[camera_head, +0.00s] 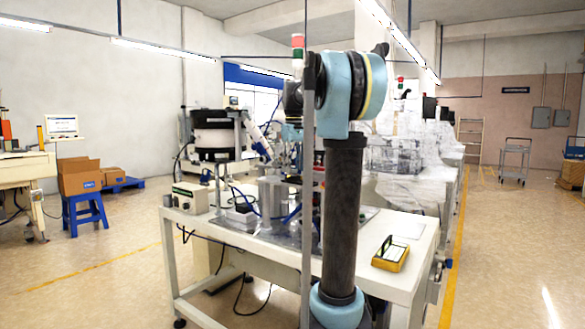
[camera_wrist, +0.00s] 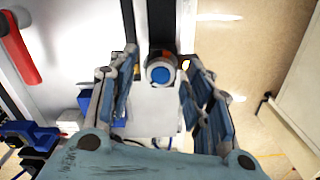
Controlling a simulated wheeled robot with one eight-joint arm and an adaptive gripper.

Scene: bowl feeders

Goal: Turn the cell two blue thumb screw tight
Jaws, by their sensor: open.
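In the wrist view, the blue thumb screw (camera_wrist: 160,71) shows as a round blue face in a pale ring, at the end of a dark upright bar (camera_wrist: 161,24). My gripper (camera_wrist: 160,84) is open, with one finger on each side of the screw and gaps visible between. I cannot tell how far the fingertips are from it in depth. In the head view, my arm stands in front of the bench, and I cannot make out my gripper or the screw.
The white bench (camera_head: 400,262) carries a dark bowl feeder (camera_head: 216,134), a control box (camera_head: 190,198) and a yellow case (camera_head: 390,254). In the wrist view, a red handle (camera_wrist: 20,50) and blue parts (camera_wrist: 30,132) lie at the left.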

